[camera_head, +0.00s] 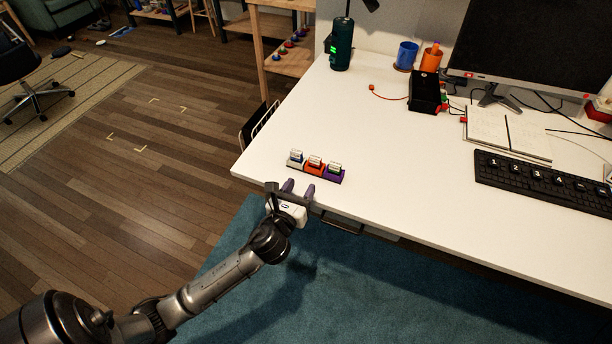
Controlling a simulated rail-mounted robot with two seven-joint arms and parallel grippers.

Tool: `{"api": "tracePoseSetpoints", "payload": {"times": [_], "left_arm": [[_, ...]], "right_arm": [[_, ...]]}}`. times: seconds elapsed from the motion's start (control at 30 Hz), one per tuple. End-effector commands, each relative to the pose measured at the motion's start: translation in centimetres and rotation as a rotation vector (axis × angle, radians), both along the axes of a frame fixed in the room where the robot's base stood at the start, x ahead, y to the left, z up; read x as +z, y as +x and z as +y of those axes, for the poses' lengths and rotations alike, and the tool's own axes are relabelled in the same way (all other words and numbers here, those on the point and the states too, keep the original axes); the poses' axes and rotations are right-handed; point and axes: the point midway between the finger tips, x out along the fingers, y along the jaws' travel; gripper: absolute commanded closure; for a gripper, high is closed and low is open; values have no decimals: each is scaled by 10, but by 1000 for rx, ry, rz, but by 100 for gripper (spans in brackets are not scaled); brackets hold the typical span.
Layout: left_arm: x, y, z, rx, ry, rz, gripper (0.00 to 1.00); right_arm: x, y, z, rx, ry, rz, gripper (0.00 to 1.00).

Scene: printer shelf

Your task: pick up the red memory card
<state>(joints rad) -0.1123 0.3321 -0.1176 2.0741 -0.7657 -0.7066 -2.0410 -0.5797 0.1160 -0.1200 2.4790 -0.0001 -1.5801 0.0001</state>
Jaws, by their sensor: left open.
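A small holder on the white desk's near left edge has a white section (296,165), an orange-red section (315,169) and a purple section (334,175). A small pale-topped item stands in each section. I cannot make out for certain which of these is the red memory card. My left gripper (298,189) is open and empty at the desk edge, just on the near side of the holder. Its two purple fingertips point toward the holder and appear apart from it. My right gripper is not in view.
The desk (400,170) is clear around the holder. Farther back are a green bottle (342,45), a blue cup (407,55), an orange cup (431,59) and a black box (425,92). A notebook (490,128) and a keyboard (545,182) lie to the right.

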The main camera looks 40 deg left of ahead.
Motion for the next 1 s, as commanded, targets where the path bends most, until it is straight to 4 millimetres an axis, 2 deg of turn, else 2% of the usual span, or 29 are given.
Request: {"api": "tracePoseSetpoints", "payload": {"times": [0.03, 0.27, 0.5, 0.7, 1.0], "left_arm": [[-8, 2, 1, -5, 35, -2, 49], [-11, 18, 5, -14, 107, -3, 49], [-11, 57, 19, -13, 107, -3, 49], [-11, 80, 27, -13, 105, -2, 49], [-13, 95, 33, -13, 104, -2, 49]], "right_arm": [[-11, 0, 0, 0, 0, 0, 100], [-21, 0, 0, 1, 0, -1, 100], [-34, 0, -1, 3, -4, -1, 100], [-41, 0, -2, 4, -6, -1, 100], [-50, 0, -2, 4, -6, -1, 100]]}}
